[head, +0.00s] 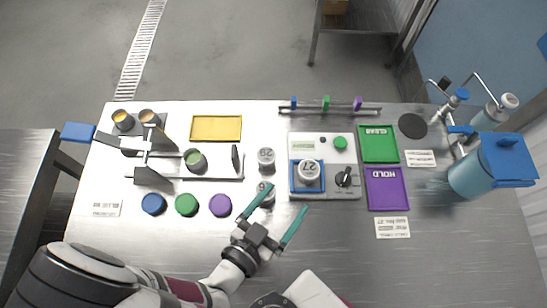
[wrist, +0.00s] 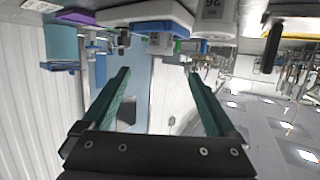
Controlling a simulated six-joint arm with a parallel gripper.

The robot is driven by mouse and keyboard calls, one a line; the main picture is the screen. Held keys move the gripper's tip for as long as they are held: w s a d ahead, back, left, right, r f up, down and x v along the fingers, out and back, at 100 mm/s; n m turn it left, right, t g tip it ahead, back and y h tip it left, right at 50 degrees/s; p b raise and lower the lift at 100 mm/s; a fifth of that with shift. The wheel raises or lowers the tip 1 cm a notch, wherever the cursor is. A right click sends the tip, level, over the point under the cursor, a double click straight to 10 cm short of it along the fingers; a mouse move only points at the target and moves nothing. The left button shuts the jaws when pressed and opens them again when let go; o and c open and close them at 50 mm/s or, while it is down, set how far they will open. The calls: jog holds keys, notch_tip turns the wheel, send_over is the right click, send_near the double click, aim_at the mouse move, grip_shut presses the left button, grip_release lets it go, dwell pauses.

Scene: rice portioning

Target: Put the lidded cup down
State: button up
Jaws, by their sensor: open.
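My gripper (head: 289,196) is open, its two teal fingers spread above the front of the table, with nothing between them. A pale cup (head: 265,193) stands beside the left finger and is partly covered by it. A second pale cup (head: 266,158) stands behind it. A third cup (head: 309,171), marked 27, stands on the blue-framed pad of the scale (head: 323,193). In the wrist view the open fingers (wrist: 159,73) are empty. A pale cup marked 26 (wrist: 214,18) shows at the top, outside the right finger. Which cups have lids is hard to tell.
Blue (head: 153,204), green (head: 186,205) and purple (head: 220,205) discs lie left of my gripper. Green CLEAR (head: 379,143) and purple HOLD (head: 387,188) trays lie right of the scale. A blue-topped dispenser (head: 482,172) stands far right. The front right table is clear.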

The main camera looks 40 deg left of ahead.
jog(key=v, duration=0.3)
jog(key=shift+s, duration=0.1)
jog(key=shift+o, duration=0.4)
jog(key=shift+s+d+r, duration=0.1)
jog(key=shift+s+d, duration=0.05)
jog(key=shift+s, duration=0.2)
